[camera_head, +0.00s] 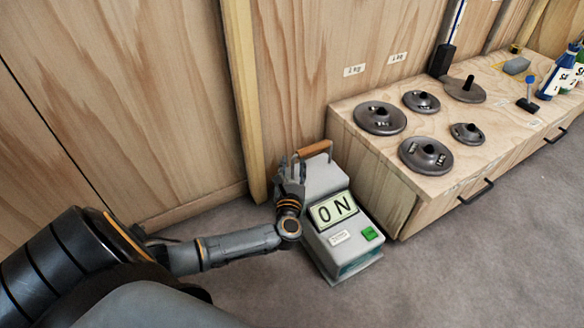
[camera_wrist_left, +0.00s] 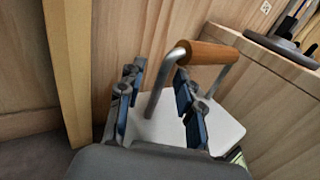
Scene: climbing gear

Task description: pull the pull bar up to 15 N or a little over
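The pull bar (camera_head: 316,148) is a brown wooden grip on a bent metal rod, at the top of a grey force gauge box (camera_head: 322,180) on the floor. The box's display (camera_head: 333,210) reads 0 N; a green button (camera_head: 370,233) is below it. My left gripper (camera_head: 291,168) is at the box's left upper edge, just left of the grip. In the left wrist view its two fingers (camera_wrist_left: 159,98) are apart. The wooden grip (camera_wrist_left: 211,53) lies beyond and right of them; a bent metal leg shows between them. Contact cannot be told. My right gripper is not visible.
A low wooden cabinet (camera_head: 393,210) stands right of the box, with several round weights such as this one (camera_head: 380,117) on top. Bottles (camera_head: 560,75) stand at its far end. A wooden post (camera_head: 243,100) and panel wall are behind. Grey floor in front is clear.

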